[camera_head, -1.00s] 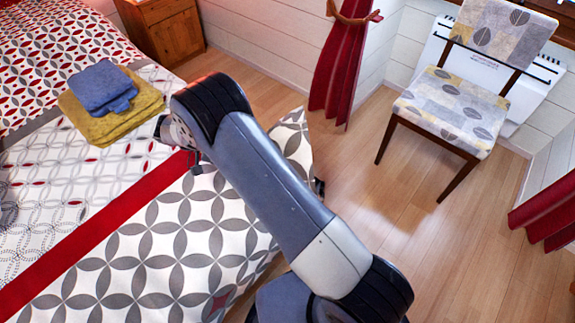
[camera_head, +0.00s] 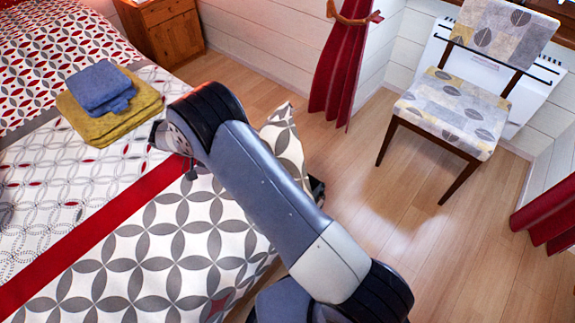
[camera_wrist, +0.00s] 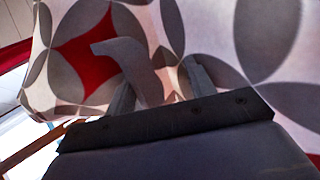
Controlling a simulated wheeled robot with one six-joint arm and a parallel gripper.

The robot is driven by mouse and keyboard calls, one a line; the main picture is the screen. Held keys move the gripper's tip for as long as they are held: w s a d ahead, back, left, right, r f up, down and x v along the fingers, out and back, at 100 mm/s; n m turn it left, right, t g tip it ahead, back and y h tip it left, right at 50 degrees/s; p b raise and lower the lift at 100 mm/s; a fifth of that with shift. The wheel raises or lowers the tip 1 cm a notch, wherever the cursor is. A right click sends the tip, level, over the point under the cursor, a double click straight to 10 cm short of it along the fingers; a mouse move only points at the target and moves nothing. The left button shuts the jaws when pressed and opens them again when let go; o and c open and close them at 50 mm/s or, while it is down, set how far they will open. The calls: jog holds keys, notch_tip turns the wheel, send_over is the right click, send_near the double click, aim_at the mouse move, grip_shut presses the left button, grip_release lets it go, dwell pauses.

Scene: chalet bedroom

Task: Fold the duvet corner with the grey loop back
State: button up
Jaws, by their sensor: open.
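The duvet (camera_head: 150,250), white with grey petal shapes and a red band, covers the bed. One part of it, the raised corner piece (camera_head: 284,138), stands up to a peak right of my arm in the head view. In the wrist view the patterned cloth (camera_wrist: 270,55), with a red diamond, hangs close in front of my gripper (camera_wrist: 160,90). Its two fingers are apart. The light grey loop (camera_wrist: 128,62) shows as a bent strip at the fingers, nearer the left one. In the head view my arm hides the loop and most of the gripper.
A folded blue towel (camera_head: 100,90) lies on a yellow towel (camera_head: 112,118) on the bed. A wooden nightstand (camera_head: 162,30) stands behind. A chair (camera_head: 450,110) stands at the right by a heater. The wooden floor (camera_head: 400,235) between bed and chair is clear.

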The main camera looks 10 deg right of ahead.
jog(key=s+a, duration=0.8)
jog(key=s, duration=0.1)
jog(key=s+a+b, duration=0.1)
jog(key=s+a, duration=0.3)
jog(key=s, duration=0.1)
jog(key=shift+s+a+f, duration=0.1)
jog(key=shift+s+a, duration=0.1)
jog(key=shift+a, duration=0.05)
jog(key=w+d, duration=0.8)
jog(key=w, duration=0.1)
jog(key=shift+w+d, duration=0.2)
jog(key=shift+w, duration=0.1)
jog(key=shift+p, duration=0.35)
